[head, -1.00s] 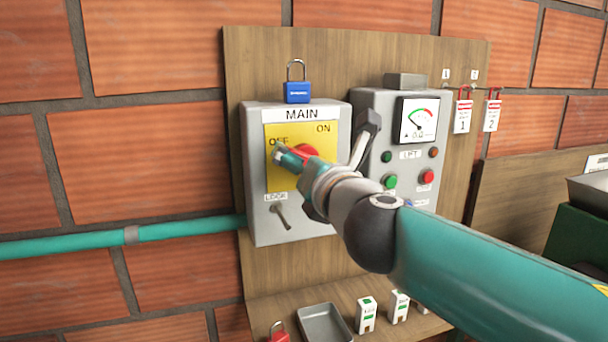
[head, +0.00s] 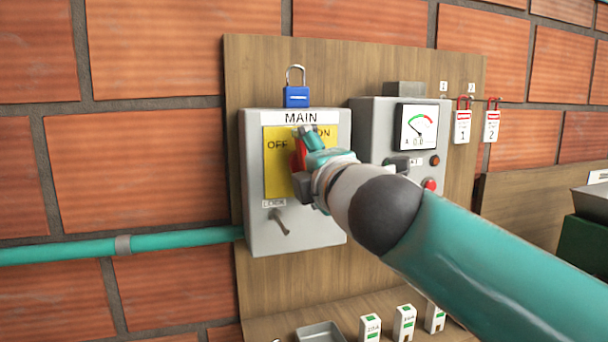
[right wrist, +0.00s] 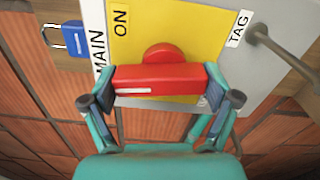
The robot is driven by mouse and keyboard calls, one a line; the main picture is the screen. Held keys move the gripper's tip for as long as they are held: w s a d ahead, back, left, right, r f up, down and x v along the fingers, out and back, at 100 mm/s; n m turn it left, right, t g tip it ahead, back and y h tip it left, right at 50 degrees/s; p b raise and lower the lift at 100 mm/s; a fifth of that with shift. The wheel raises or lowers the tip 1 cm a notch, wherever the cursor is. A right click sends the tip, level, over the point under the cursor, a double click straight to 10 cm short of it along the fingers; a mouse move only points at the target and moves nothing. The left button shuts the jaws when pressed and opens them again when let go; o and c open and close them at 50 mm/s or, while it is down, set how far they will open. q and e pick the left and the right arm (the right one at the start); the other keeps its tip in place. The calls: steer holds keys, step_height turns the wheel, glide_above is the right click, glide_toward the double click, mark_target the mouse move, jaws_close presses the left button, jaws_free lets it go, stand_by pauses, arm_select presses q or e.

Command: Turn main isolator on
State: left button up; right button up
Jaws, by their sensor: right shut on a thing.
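The main isolator is a grey box (head: 263,235) labelled MAIN, with a yellow plate (head: 276,180) marked OFF at left and ON at right. My right gripper (head: 305,160) is shut on its red handle (head: 298,157). In the right wrist view my right gripper (right wrist: 160,99) has one finger at each end of the red handle (right wrist: 160,78). The handle stands roughly upright on the plate, between the OFF and ON marks. In the head view my gripper hides part of the handle and of the ON mark. My left gripper is not in view.
A blue padlock (head: 296,96) stands on top of the box. The lift panel (head: 372,112) with a meter stands close at right, partly behind my arm. Small white blocks (head: 404,322) and a tray (head: 320,332) sit below.

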steer(key=shift+w+f+m+b, duration=0.1)
steer(key=shift+f+m+b, duration=0.3)
steer(key=shift+m, duration=0.7)
steer(key=o, duration=0.9)
steer(key=shift+d, duration=0.1)
steer(key=shift+r, duration=0.1)
steer(key=shift+r, duration=0.1)
steer(key=shift+s+d, duration=0.1)
steer(key=shift+s, duration=0.25)
steer(key=v, duration=1.1)
steer(key=shift+s, duration=0.15)
